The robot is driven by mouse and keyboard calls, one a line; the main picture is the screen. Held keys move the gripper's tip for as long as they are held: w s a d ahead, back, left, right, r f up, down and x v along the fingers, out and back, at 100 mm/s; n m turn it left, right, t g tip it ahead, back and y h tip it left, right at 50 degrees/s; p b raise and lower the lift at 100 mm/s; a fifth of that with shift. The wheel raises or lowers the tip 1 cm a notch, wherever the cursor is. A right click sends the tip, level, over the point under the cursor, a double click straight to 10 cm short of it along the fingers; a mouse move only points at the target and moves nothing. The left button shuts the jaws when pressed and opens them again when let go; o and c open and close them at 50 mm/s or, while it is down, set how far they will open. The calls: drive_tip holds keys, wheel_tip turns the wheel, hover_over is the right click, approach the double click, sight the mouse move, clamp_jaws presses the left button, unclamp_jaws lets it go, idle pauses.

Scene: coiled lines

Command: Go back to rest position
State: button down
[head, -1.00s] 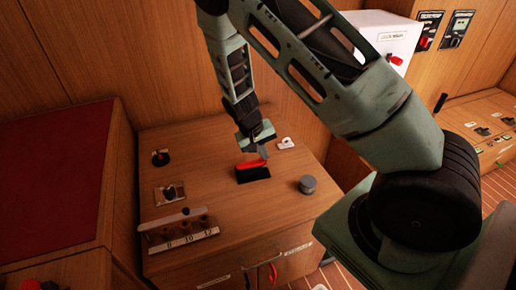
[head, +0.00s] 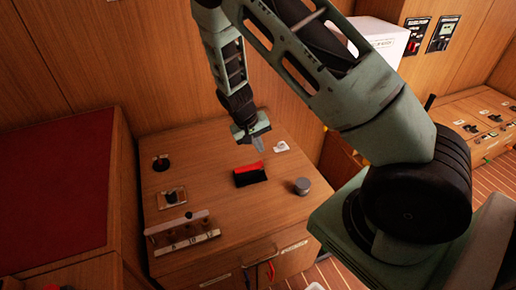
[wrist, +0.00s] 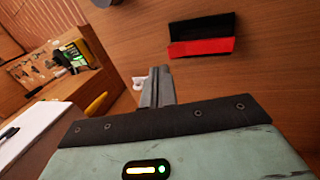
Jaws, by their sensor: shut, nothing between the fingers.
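My gripper (head: 257,146) is shut and empty, raised above the back part of the wooden cabinet top (head: 215,165). In the wrist view its closed fingers (wrist: 158,88) point over the wood. A black block with a red face (head: 250,174) lies on the cabinet top, just below and in front of my gripper in the head view. It also shows in the wrist view as a black and red open-looking holder (wrist: 202,36), apart from the fingers.
A grey round knob (head: 302,186), a small white fitting (head: 281,147), black levers (head: 172,196) and a slotted rack (head: 182,235) sit on the cabinet top. A red-topped cabinet (head: 55,180) stands left. A white box (head: 385,42) and a console (head: 480,128) are right.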

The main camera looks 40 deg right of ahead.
drive_tip(key=s+d+b+v, duration=0.1)
drive_tip(key=v, duration=0.8)
drive_tip(key=shift+w+d+r, duration=0.25)
drive_tip(key=shift+r, duration=0.35)
